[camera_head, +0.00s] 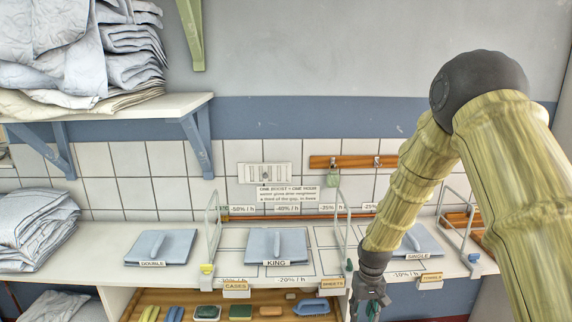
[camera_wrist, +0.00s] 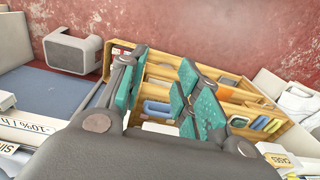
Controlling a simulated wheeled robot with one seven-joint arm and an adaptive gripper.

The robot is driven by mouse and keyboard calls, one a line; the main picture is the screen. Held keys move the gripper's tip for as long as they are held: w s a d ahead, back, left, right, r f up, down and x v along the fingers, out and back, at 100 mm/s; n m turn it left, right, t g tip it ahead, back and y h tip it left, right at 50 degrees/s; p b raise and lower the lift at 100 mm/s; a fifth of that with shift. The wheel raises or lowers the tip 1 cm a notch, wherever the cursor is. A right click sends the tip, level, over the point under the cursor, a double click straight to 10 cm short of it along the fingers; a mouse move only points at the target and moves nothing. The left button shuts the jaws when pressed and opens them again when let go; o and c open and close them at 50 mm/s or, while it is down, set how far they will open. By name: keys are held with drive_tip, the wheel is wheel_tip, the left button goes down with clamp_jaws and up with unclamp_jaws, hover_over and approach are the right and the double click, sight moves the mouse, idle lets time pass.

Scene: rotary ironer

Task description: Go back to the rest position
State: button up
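My gripper (camera_head: 370,300) hangs at the end of my arm, pointing down, in front of the shelf edge between the king and single plates in the head view. In the wrist view my gripper (camera_wrist: 160,88) shows two teal-padded fingers set apart. Nothing is held between them; a wooden tray (camera_wrist: 250,105) with small items shows beyond the gap. The same kind of tray shows in the head view (camera_head: 130,304), lower down and left of my gripper. The far ends of the fingers are hard to make out in the head view.
Flat blue-grey plates labelled double (camera_head: 160,247), king (camera_head: 280,245) and single (camera_head: 418,240) lie on the white shelf. Upright wire dividers (camera_head: 212,230) stand between them. Folded linen (camera_head: 130,45) fills the upper shelf at left. A grey box (camera_wrist: 75,50) shows in the wrist view.

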drive_tip(key=s+f, duration=0.9)
drive_tip(key=f, duration=0.3)
drive_tip(key=s+f, duration=0.4)
drive_tip(key=s, duration=0.7)
drive_tip(key=s+f+b, duration=0.1)
drive_tip(key=s+f, duration=0.3)
drive_tip(key=s, duration=0.6)
drive_tip(key=s+f+b, duration=0.1)
drive_tip(key=s+f, duration=0.3)
drive_tip(key=s, duration=0.7)
drive_tip(key=shift+s+d+f+m, duration=0.25)
drive_tip(key=shift+s+f+m, duration=0.05)
drive_tip(key=shift+s+m, duration=0.1)
